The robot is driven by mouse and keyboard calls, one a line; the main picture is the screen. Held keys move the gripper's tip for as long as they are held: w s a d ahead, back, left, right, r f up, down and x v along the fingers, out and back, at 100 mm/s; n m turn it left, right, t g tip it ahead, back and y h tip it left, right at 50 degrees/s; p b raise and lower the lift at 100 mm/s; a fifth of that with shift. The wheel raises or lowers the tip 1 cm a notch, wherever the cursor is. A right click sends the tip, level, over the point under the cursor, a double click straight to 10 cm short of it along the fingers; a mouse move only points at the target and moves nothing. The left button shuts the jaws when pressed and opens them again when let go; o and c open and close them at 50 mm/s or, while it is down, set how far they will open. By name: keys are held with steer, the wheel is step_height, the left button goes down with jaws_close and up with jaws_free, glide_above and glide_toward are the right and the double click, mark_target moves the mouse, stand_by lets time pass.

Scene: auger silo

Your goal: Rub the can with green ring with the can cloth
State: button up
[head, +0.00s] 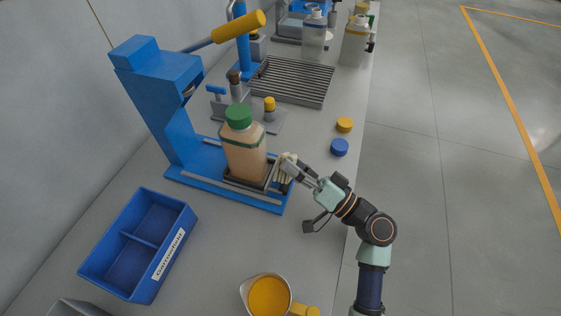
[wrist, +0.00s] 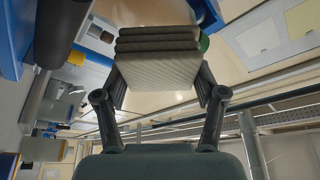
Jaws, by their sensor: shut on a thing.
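The can with green ring (head: 244,160) is a tan, squarish container with a green cap and a green band around its upper part. It stands upright on a dark tray in the blue press-like stand. My gripper (head: 290,168) is just right of the can, shut on the can cloth (head: 285,171), a pale folded pad. The cloth also shows in the wrist view (wrist: 158,60) as a layered, striped pad between the fingers. In the head view the cloth is close beside the can's right side; I cannot tell whether they touch.
The blue stand (head: 185,155) has a tall column and a yellow-handled lever (head: 238,26). A blue two-part bin (head: 112,225) lies front left, and a jug of orange liquid (head: 268,296) front right. Yellow (head: 344,125) and blue (head: 339,147) caps lie near the table's right edge.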

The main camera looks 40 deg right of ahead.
steer(key=shift+s+d, duration=0.3)
steer(key=shift+s, duration=0.25)
steer(key=shift+s+d, duration=0.35)
steer(key=shift+s, duration=0.3)
steer(key=shift+s+d, duration=0.35)
steer(key=shift+s, duration=0.3)
